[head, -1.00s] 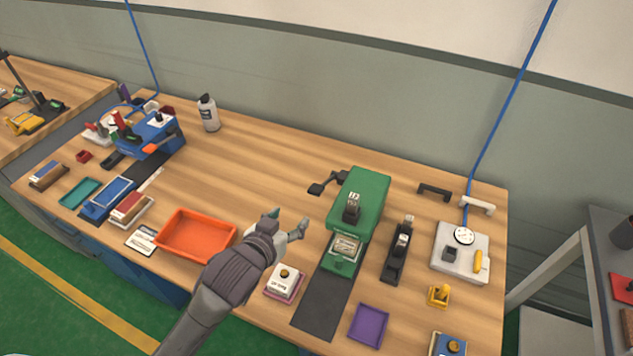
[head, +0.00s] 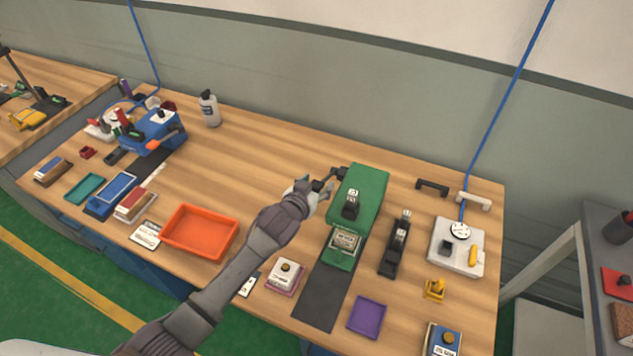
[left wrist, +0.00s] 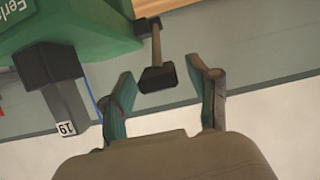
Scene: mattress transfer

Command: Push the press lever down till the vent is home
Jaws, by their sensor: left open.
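The green press (head: 362,190) stands on the right half of the bench, with a black head piece (head: 351,203) and a small labelled plate (head: 344,241) at its front. The press lever (head: 331,175) sticks out from its left side; it also shows in the left wrist view, ending in a dark knob (left wrist: 157,78). My left gripper (head: 314,187) is open at the lever's end. In the left wrist view its fingers (left wrist: 161,72) stand on either side of the knob, with no clear contact. I cannot make out the vent. My right gripper is not in view.
An orange tray (head: 200,232) lies left of my arm. A white block on a pink base (head: 285,275) and a purple tray (head: 367,317) lie near the front. A black fixture (head: 396,245) and a gauge box (head: 457,247) stand right of the press.

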